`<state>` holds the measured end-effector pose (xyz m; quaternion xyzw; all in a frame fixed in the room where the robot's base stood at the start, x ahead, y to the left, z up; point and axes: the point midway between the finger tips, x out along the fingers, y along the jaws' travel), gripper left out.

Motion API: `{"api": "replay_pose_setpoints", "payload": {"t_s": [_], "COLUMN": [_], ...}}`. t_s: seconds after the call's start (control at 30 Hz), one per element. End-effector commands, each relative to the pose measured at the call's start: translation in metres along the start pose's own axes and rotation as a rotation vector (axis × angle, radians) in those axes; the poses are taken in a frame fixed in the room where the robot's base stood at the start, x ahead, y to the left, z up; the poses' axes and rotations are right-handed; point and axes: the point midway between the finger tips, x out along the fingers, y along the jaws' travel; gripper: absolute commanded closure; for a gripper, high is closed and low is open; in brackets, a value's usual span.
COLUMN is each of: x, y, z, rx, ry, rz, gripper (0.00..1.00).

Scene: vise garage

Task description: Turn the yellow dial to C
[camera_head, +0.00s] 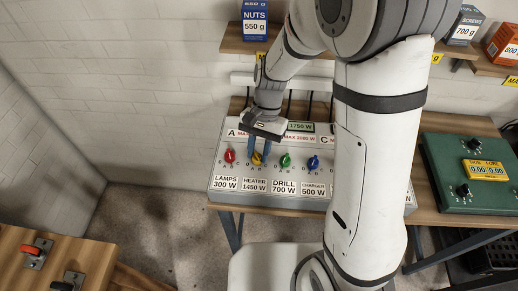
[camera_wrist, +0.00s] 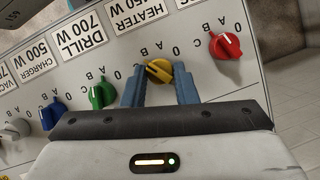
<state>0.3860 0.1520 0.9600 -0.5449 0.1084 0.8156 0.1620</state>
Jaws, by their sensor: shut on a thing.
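The yellow dial (camera_head: 257,158) is on the sloped grey panel (camera_head: 217,170), above the HEATER 1450 W label (camera_head: 255,186). My gripper (camera_head: 259,152) reaches down to it from above. In the wrist view, the two blue fingers of my gripper (camera_wrist: 160,82) stand on either side of the yellow dial (camera_wrist: 158,71) and are shut on it. A dark line crosses the dial's face at a slant. Letters and a 0 are printed around the dial, but the fingers hide part of the ring. I cannot tell which mark the dial points to.
A red dial (camera_head: 230,156) sits left of the yellow one; a green dial (camera_head: 286,161) and a blue dial (camera_head: 314,162) sit to its right. My arm covers the panel's right part. A green box (camera_head: 450,150) stands farther right. Shelves with boxes are above.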

Motion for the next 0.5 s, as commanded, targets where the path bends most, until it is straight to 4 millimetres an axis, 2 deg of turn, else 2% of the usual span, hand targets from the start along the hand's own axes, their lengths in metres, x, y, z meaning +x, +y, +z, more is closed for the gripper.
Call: {"api": "replay_pose_setpoints", "payload": {"t_s": [0.5], "x": [-0.0001], "y": [-0.0042], "z": [0.0008], "rx": [-0.332], "ry": [0.001], "rz": [0.136], "gripper": [0.97]}}
